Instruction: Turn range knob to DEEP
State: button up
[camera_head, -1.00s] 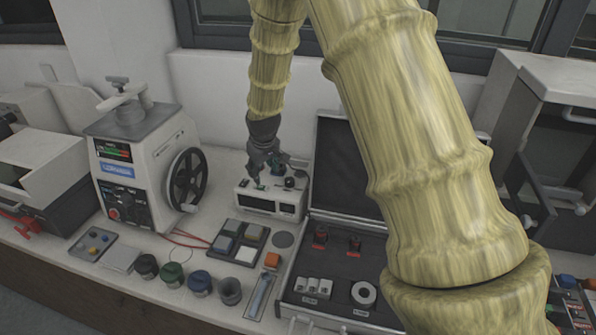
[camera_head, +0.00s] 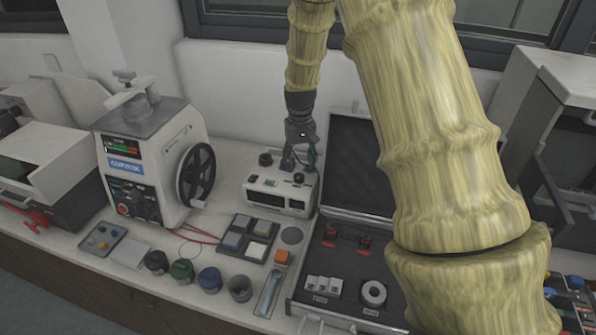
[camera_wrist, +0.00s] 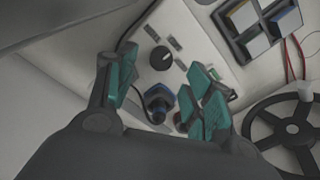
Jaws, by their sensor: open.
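The white instrument box (camera_head: 268,199) stands on the bench with its dark display facing front. A round black knob (camera_head: 299,178) is on its top near the front right. In the wrist view this black knob (camera_wrist: 161,59) shows a white pointer line; its scale lettering is too small to read. My gripper (camera_head: 300,163) is over the back right of the box. In the wrist view my gripper (camera_wrist: 166,88) is open, its teal-padded fingers spread. A blue plug-like part (camera_wrist: 157,101) shows between the fingers, and the black knob lies beyond them. No contact with the knob is visible.
An open dark case (camera_head: 350,295) is close on the right.

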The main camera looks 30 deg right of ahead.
aim_at(299, 176)
jog(key=shift+f+p, duration=0.8)
jog(key=shift+f, duration=2)
jog(key=shift+c, duration=0.2)
jog(key=c, duration=1)
jog(key=shift+a, duration=0.15)
